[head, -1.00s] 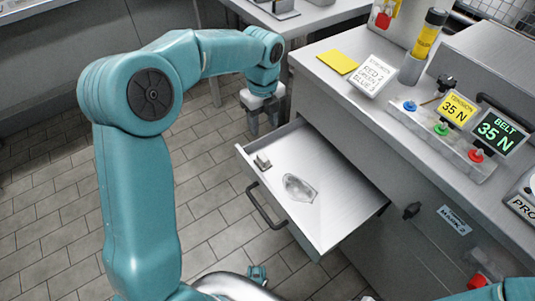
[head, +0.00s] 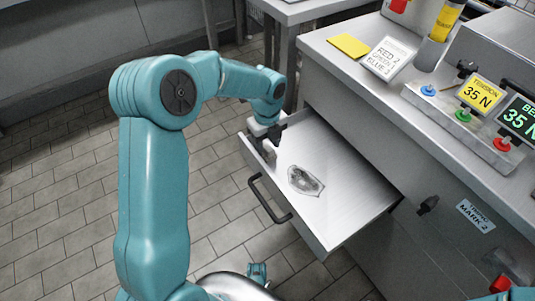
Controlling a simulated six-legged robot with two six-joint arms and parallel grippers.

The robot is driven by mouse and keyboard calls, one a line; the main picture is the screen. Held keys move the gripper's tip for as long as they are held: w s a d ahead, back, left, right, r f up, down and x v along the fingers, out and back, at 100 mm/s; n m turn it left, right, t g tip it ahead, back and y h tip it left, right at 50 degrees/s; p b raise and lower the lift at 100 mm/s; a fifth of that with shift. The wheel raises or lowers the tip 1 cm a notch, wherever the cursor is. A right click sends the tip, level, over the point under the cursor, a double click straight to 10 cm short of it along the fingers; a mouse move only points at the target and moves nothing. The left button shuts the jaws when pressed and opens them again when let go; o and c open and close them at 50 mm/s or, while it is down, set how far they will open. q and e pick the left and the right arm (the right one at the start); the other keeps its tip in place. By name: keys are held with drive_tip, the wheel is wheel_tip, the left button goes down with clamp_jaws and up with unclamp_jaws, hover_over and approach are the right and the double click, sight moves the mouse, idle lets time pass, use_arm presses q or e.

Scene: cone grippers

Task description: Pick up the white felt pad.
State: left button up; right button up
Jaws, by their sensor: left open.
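An open metal drawer (head: 345,195) holds a clear crumpled bag or pouch (head: 306,181) near its middle. In the earlier frame a small pale block, which may be the white felt pad, lies near the drawer's far left corner. Now my left gripper (head: 268,154) is down at that corner, open, with its fingers pointing into the drawer. The gripper covers the pale block's spot, so I cannot tell whether the block is between the fingers.
The drawer has a dark handle (head: 268,200) on its front. Above it, the counter (head: 385,88) carries a yellow pad (head: 348,46), a white note card (head: 389,58) and a panel with coloured knobs (head: 465,122). Tiled floor (head: 215,210) lies open left of the drawer.

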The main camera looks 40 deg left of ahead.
use_arm(q)
drive_tip(key=shift+f, duration=0.95)
drive_tip(key=shift+r, duration=0.1)
drive_tip(key=c, duration=0.7)
